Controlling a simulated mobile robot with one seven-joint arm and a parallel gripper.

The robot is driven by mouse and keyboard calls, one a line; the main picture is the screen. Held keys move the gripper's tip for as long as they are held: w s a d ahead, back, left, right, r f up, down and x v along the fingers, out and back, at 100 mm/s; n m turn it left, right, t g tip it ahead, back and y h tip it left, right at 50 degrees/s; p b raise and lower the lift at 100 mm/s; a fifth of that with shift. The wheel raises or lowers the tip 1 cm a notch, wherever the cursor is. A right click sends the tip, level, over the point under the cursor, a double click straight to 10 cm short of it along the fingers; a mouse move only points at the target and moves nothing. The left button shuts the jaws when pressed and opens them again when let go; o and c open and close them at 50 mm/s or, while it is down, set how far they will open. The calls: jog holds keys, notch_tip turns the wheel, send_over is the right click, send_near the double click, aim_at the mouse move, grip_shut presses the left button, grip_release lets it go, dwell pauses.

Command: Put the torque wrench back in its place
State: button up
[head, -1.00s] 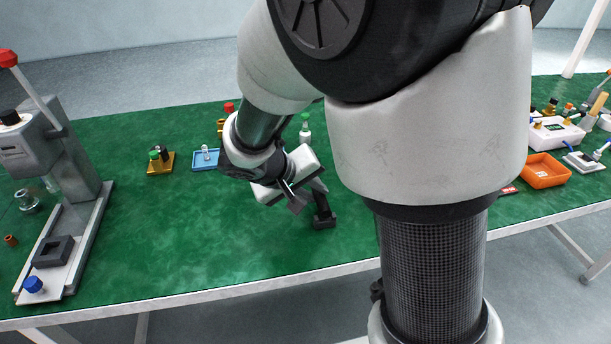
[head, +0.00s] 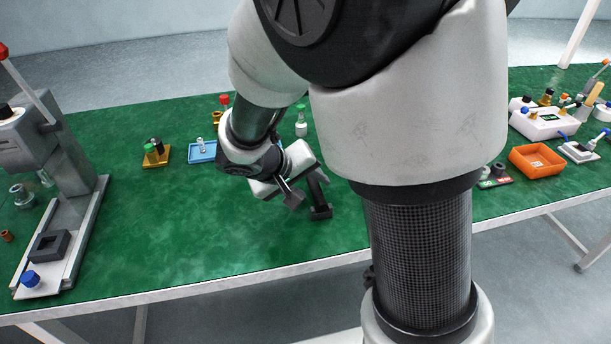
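My gripper (head: 290,196) is low over the green table, at the middle of the head view. I cannot clearly make out a torque wrench anywhere; my arm hides part of the table.
A grey lever press (head: 50,170) stands at the left. A yellow fixture (head: 156,160), a blue tray (head: 201,156) and a green-capped bottle (head: 301,126) stand behind my gripper. An orange bin (head: 537,160) and a white box (head: 543,124) are at the right. The front middle table is clear.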

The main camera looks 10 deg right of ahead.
jog(key=p+v, duration=0.5)
jog(key=v, duration=1.2)
jog(key=s+d+r+m+t+y, duration=0.1)
jog(key=s+d+r+y, duration=0.25)
jog(key=s, duration=0.25)
jog(key=s+d+r+m+y, duration=0.1)
jog(key=s+d+r+y, duration=0.2)
jog(key=s+d, duration=0.25)
notch_tip(320, 180, up, 23)
jog(key=p, duration=2.3)
jog(key=shift+n, duration=0.3)
